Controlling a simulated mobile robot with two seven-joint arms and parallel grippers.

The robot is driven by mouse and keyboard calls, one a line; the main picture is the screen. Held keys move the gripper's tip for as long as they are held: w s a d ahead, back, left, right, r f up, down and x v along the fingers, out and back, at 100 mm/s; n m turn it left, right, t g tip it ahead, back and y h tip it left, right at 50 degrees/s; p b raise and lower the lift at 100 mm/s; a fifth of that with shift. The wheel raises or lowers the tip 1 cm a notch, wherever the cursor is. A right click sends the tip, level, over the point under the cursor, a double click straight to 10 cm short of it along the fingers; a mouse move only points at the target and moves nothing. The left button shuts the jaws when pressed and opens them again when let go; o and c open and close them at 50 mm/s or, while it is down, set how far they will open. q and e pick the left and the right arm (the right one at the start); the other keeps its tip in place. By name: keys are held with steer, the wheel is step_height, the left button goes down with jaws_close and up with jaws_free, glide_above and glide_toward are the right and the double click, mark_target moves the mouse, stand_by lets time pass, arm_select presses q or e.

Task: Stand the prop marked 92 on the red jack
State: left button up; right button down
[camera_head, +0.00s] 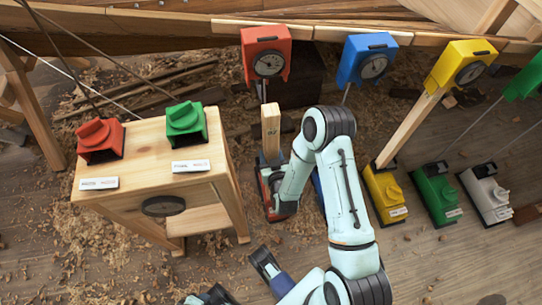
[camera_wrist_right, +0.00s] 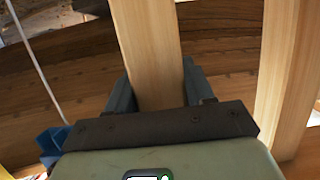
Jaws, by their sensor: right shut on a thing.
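A short pale wooden prop (camera_head: 270,132) stands roughly upright above the red jack (camera_head: 266,190), below the red gauge box (camera_head: 266,62). It fills the middle of the right wrist view (camera_wrist_right: 150,50). My right gripper (camera_wrist_right: 158,85) is shut on it, with a dark finger on each side. In the head view my right forearm partly hides the red jack. The prop's lower end is unclear, so I cannot tell if it touches the jack. No number is readable on the prop. Dark parts at the bottom edge may belong to my left gripper; its jaws cannot be made out.
Blue (camera_head: 365,62) and yellow (camera_head: 465,65) gauge boxes hang along the hull plank. A long prop leans up from the yellow jack (camera_head: 384,195). Green (camera_head: 436,195) and white (camera_head: 486,195) jacks stand farther right. A wooden bench (camera_head: 140,140) at left bears red and green boxes.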

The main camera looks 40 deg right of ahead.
arm_select(q)
steer(key=shift+w+a+f+t+y+b, duration=0.65)
steer(key=shift+w+a+f+b, duration=0.7)
steer(key=shift+w+f+b, duration=1.05)
steer(key=s+a+f+n+g+b, duration=0.1)
steer(key=s+f+g+b, duration=0.3)
steer(key=s+f, duration=0.4)
steer(key=shift+s+a+f+b, duration=0.35)
steer(key=shift+s+a+b, duration=0.35)
steer(key=shift+s, duration=0.9)
arm_select(e)
steer(key=x, duration=2.1)
steer(key=shift+w+d, duration=0.2)
steer(key=shift+w, duration=0.15)
arm_select(q)
steer(key=shift+d+h, duration=0.15)
steer(key=shift+h, duration=0.1)
arm_select(e)
steer(key=shift+f, duration=0.1)
steer(key=shift+f, duration=0.4)
